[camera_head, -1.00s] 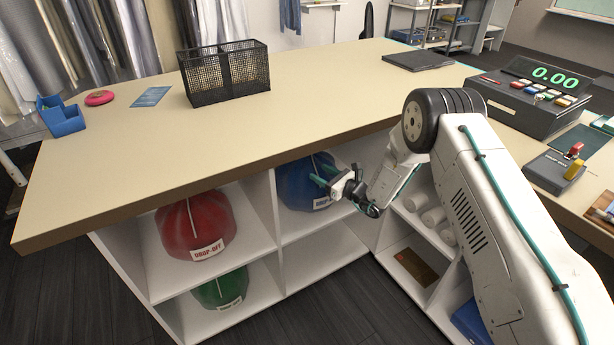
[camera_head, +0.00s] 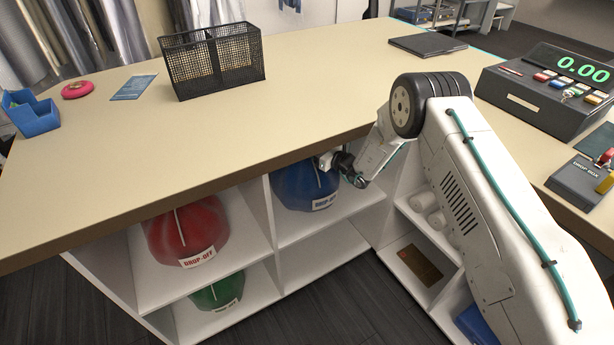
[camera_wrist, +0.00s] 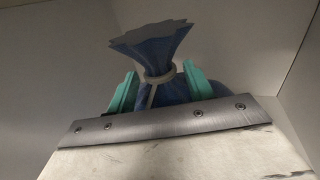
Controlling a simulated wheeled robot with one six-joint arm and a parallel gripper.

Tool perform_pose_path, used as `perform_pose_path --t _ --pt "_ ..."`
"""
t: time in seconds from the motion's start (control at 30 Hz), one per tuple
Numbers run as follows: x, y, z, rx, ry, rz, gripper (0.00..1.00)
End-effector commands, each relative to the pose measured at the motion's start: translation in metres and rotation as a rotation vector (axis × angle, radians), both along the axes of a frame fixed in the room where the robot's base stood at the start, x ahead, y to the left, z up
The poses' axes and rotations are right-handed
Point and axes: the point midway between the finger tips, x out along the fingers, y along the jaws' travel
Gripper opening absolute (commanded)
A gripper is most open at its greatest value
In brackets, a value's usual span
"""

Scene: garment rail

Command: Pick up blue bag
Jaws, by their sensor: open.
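The blue bag (camera_head: 303,186) sits in the upper shelf compartment under the counter, right of the red bag, with a white drop-off label on its front. In the wrist view the blue bag (camera_wrist: 155,50) shows its gathered neck with a pale tie around it. My gripper (camera_wrist: 152,88) is open, with one teal finger on each side of the bag just below the tied neck. I cannot tell whether the fingers touch the bag. In the head view my gripper (camera_head: 326,162) is at the bag's right side, its fingers partly hidden by the counter edge.
The counter top (camera_head: 270,125) overhangs the shelves just above my gripper. A red bag (camera_head: 188,230) is in the left compartment, with a green bag (camera_head: 218,291) below it. A wire basket (camera_head: 212,62) and a cash register (camera_head: 550,88) stand on top.

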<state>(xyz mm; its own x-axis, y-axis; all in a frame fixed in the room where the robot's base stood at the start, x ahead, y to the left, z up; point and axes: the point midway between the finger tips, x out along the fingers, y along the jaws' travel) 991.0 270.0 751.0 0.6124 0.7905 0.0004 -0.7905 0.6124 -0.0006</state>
Motion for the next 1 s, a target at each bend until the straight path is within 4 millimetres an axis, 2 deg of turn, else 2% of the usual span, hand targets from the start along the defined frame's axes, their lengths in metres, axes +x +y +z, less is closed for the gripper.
perform_pose_path --t 0.1,0.2,0.47,0.6,0.67,1.0 --pt "0.010 0.015 -0.001 0.000 0.000 0.001 0.52" --pt "0.016 0.021 0.000 0.000 0.000 -0.001 0.52" --pt "0.019 0.021 0.000 0.000 0.000 -0.003 0.52" --pt "0.019 0.021 0.000 0.001 0.001 -0.003 0.13" --pt "0.019 0.021 0.000 0.001 0.001 -0.003 0.00" --pt "0.018 0.021 0.000 0.001 0.001 -0.003 0.00"
